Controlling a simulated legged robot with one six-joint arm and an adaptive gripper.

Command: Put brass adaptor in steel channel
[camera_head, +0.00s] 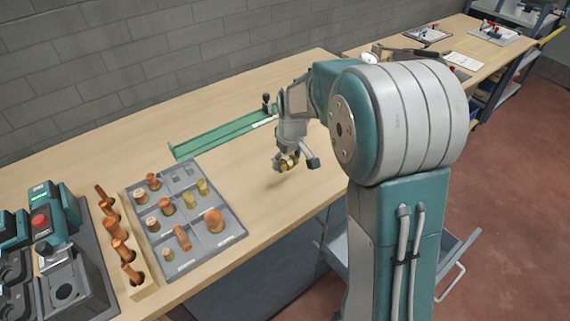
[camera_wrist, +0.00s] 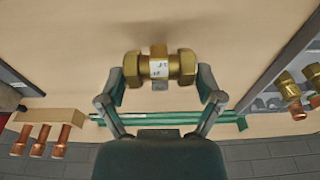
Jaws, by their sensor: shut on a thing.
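My gripper (camera_head: 287,161) is shut on the brass adaptor (camera_wrist: 159,67), above the bare tabletop. In the wrist view, my gripper (camera_wrist: 160,75) has a finger at each end of it. The adaptor has a large hex nut at each end, a short stub in the middle and a small white label. It lies crosswise between the fingers. The steel channel (camera_head: 220,137) is a long green trough on the bench, behind and left of my gripper in the head view. In the wrist view the channel (camera_wrist: 165,116) runs across below the adaptor, partly hidden by my gripper.
A grey compartment tray (camera_head: 236,229) with several copper and brass fittings stands front left. A wooden rack (camera_head: 143,291) of copper pieces and grey-green equipment (camera_head: 65,262) are further left. A small dark upright part (camera_head: 266,103) stands at the channel's far end. The wall runs behind.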

